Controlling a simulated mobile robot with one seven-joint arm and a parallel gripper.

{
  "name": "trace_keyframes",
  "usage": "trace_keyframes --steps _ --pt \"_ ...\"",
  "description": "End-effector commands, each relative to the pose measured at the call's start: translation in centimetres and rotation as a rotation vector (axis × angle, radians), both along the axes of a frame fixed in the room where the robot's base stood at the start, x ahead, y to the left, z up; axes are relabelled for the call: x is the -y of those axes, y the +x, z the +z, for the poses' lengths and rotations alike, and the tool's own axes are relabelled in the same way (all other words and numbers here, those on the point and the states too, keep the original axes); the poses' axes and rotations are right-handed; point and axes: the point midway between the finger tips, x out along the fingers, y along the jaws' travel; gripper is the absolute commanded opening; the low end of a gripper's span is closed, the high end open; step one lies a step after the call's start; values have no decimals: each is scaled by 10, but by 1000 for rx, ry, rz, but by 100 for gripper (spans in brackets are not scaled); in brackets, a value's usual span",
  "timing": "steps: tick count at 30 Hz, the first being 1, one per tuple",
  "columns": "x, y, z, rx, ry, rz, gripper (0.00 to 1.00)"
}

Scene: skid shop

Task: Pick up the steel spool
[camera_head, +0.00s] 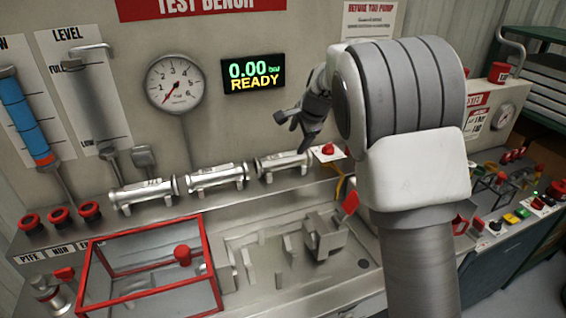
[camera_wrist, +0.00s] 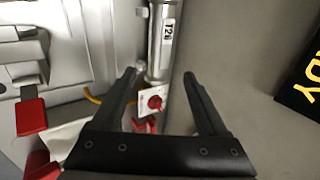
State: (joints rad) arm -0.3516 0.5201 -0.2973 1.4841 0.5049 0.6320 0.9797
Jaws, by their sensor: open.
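Several steel flanged spools lie in a row along the shelf below the gauge. In the head view I see a left spool (camera_head: 147,194), a middle spool (camera_head: 217,178) and a right spool (camera_head: 284,164). My gripper (camera_head: 292,134) is above the right spool, near its right end. In the wrist view my gripper (camera_wrist: 160,74) is open and empty. A steel spool (camera_wrist: 162,45) with a black-lettered label appears beyond the fingertips, its near end roughly between them. Contact is not visible. Which label belongs to the task's spool, I cannot tell.
A red button (camera_head: 328,150) on a white plate sits right of the spools. The wall behind carries a gauge (camera_head: 175,83) and a display (camera_head: 253,73) reading READY. A red-framed clear box (camera_head: 150,268) stands front left. A grey fixture (camera_head: 325,236) occupies the tray.

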Motion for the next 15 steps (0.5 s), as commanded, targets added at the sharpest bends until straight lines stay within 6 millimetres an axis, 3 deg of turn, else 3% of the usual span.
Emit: trace_keyframes --steps 9,15 --pt "-13 32 -54 -3 -2 1 76" --pt "-20 48 -78 -1 -1 2 76"
